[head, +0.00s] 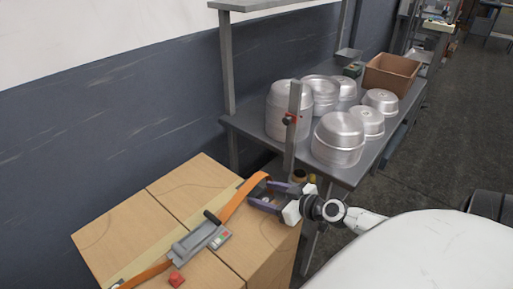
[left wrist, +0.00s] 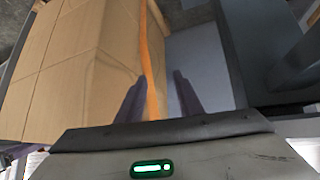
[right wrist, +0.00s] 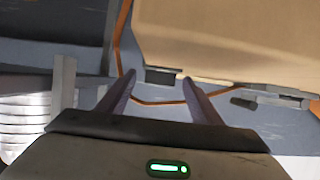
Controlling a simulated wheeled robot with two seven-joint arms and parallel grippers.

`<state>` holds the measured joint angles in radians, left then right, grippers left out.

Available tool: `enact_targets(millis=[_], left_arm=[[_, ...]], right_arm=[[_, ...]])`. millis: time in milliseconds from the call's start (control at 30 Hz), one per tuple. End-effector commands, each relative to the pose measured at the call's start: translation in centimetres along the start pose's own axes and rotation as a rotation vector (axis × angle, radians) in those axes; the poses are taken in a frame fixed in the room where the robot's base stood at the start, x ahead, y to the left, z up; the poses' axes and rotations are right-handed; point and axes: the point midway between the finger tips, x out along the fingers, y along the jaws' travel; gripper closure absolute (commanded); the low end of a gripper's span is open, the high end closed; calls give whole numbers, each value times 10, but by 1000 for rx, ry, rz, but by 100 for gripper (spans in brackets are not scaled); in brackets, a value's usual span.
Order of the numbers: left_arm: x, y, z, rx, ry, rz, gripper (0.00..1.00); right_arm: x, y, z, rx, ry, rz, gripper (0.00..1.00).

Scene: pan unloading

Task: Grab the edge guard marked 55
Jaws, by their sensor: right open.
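No number 55 is readable in any view. A small red piece (head: 176,280) lies on the cardboard boxes (head: 185,190) at the front in the head view. A small dark piece (right wrist: 162,76) sits at a box edge beyond my right fingertips in the right wrist view; I cannot tell whether either piece is the edge guard. My right gripper (head: 254,193) is open at the boxes' right corner, beside the orange strap (head: 240,195). My left gripper (left wrist: 158,80) shows only in the left wrist view. Its fingers are apart, with the strap (left wrist: 150,60) near the left finger.
A grey strap tool (head: 198,242) with a dark handle lies on the boxes. A grey table (head: 245,125) behind holds several metal pans (head: 340,135) and an open brown box (head: 392,75). A grey post (head: 294,125) stands near my right gripper. The floor at right is mostly clear.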

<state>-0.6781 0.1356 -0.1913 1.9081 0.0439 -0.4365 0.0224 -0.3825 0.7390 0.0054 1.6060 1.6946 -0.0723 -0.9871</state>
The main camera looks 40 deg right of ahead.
Motion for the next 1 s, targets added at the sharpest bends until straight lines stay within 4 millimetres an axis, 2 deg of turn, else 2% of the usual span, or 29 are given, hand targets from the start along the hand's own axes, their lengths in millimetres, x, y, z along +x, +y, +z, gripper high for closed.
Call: enact_targets(millis=[100, 333, 667, 1000], left_arm=[[0, 0, 1, 0, -1, 0, 67], [-1, 0, 4, -1, -6, 1, 67], [-3, 1, 4, -2, -8, 0, 67], [-16, 2, -9, -2, -7, 0, 67]], right_arm=[[0, 0, 0, 0, 0, 0, 42], [0, 0, 0, 1, 0, -1, 81], [-1, -1, -2, 0, 1, -2, 82], [-5, -3, -20, -2, 2, -7, 82]])
